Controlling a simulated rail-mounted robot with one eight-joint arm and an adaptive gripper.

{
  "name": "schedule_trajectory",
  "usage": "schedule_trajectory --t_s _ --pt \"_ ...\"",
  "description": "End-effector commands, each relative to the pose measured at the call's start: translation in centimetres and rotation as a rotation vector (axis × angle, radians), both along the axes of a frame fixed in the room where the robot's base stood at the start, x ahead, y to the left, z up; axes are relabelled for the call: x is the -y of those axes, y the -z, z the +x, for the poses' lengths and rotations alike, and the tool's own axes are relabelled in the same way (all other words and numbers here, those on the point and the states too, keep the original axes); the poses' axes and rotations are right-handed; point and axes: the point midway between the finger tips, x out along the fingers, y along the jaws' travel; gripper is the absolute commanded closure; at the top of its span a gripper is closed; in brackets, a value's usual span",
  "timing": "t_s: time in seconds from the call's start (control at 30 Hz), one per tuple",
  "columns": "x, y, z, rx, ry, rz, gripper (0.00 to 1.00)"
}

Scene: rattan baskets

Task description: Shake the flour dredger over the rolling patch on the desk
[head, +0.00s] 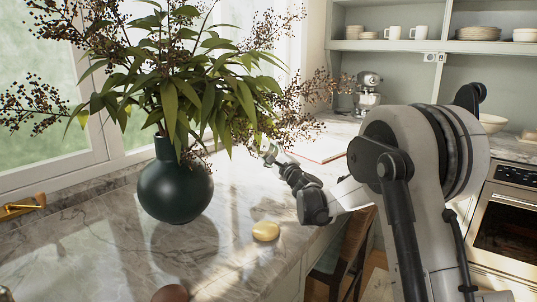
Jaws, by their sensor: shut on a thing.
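My gripper (270,152) is small in the head view, over the marble counter (235,265) and right of the dark vase. It is shut on a small pale, silvery thing that looks like the flour dredger; leaves and the fingers hide much of it, so its tilt is unclear. A flat, pale sheet or board with a reddish edge (322,149) lies on the counter behind and right of my gripper. I cannot tell whether it is the rolling patch.
A dark round vase (175,190) with wide leafy, berried branches stands close left of my gripper. A yellow rounded object (265,231) lies nearer on the counter. A brown round object (170,294) is at the bottom edge. A stand mixer (368,92) stands at the back.

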Motion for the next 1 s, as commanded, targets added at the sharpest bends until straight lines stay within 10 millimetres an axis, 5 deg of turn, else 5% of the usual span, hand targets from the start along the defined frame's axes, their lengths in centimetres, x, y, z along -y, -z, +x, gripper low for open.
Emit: schedule_trajectory --t_s 1.0 --pt "6.8 0.0 8.0 0.000 0.000 -0.001 0.86"
